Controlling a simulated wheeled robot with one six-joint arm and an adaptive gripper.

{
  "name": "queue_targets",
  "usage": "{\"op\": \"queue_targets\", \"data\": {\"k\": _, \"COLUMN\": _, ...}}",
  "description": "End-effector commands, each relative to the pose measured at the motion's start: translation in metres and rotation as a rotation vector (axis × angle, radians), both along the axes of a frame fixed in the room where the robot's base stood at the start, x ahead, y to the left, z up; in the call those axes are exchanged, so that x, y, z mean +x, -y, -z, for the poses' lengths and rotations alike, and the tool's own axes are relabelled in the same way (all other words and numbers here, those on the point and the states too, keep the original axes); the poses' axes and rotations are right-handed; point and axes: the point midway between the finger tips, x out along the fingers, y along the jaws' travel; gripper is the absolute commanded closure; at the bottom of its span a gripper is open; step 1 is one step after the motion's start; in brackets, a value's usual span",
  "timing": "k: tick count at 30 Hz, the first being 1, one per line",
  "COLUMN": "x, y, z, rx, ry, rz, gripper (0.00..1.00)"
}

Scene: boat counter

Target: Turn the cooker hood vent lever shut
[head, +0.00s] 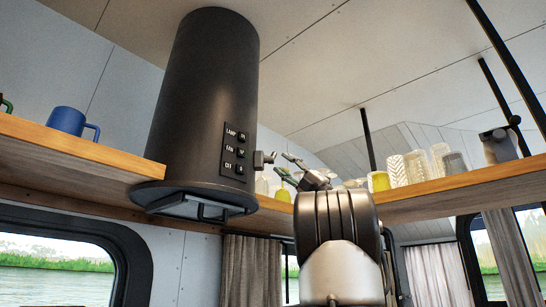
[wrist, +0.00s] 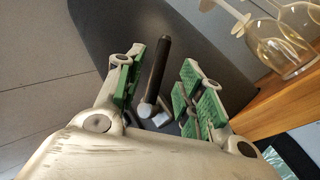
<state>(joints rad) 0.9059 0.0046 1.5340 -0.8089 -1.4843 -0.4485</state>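The cooker hood (head: 200,100) is a large dark cylinder with a wider flange at its base, in the head view. The vent lever's small grey fitting (head: 264,158) sticks out from its right side. In the wrist view, the lever (wrist: 158,68) is a black bar with a pale grey joint at its lower end. My gripper (head: 287,167) is just right of the lever fitting in the head view. In the wrist view my gripper (wrist: 161,84) is open, its green-padded fingers on either side of the bar with gaps visible. I cannot tell the depth between them.
A wooden shelf (head: 70,152) runs left of the hood, with a blue mug (head: 68,121) on it. The right shelf (head: 440,192) carries several glasses. Wine glasses (wrist: 275,42) stand close to my gripper's right in the wrist view. A control panel (head: 237,153) is on the hood.

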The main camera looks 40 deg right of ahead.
Motion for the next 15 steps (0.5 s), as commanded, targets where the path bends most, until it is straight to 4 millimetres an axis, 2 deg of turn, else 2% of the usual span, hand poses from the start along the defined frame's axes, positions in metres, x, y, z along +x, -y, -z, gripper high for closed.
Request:
{"op": "queue_targets", "data": {"k": 9, "x": 0.032, "y": -0.021, "z": -0.035, "rx": 0.002, "ry": -0.002, "rz": -0.005, "gripper": 0.62}}
{"op": "queue_targets", "data": {"k": 15, "x": 0.039, "y": -0.026, "z": -0.044, "rx": 0.003, "ry": -0.002, "rz": -0.003, "gripper": 0.62}}
